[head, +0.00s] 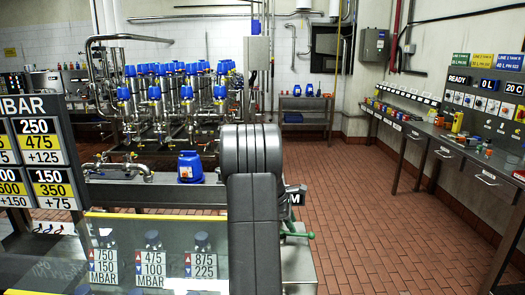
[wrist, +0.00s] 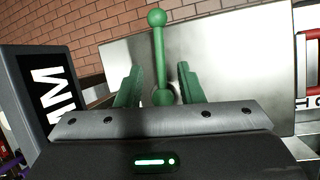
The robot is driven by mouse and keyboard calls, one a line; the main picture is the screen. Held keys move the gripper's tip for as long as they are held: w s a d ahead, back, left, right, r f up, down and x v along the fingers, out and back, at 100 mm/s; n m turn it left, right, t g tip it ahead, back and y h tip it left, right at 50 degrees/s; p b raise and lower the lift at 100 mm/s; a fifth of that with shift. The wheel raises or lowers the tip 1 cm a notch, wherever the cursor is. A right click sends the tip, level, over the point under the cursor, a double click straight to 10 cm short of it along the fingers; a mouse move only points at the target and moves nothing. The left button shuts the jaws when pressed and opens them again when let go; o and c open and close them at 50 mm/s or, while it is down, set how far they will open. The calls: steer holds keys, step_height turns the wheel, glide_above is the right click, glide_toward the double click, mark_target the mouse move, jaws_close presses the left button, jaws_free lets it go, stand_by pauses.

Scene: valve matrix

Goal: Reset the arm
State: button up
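In the wrist view my gripper (wrist: 160,78) has two green fingers standing apart. A green lever with ball ends (wrist: 158,50) shows between them, with visible gaps on both sides, so the gripper looks open and holds nothing. The lever stands in front of a shiny metal plate (wrist: 225,60); I cannot tell how far it is from the fingertips. A green handle (head: 300,235) shows just right of the arm, low down.
A glass panel with MBAR labels (head: 160,250) stands front left, with a blue-capped device (head: 190,167) behind it. Blue-topped valves and pipes (head: 165,100) fill the back left. A wall bench (head: 430,130) runs along the right. The brick-tiled floor (head: 370,220) between is clear.

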mark_target(298, 234)
steer(key=x, duration=0.4)
steer(key=shift+d+f, duration=0.1)
steer(key=shift+f, duration=0.2)
steer(key=shift+s+a+m+g, duration=0.2)
steer(key=shift+s+m+g, duration=0.3)
steer(key=shift+m, duration=0.7)
steer(key=shift+r, duration=0.15)
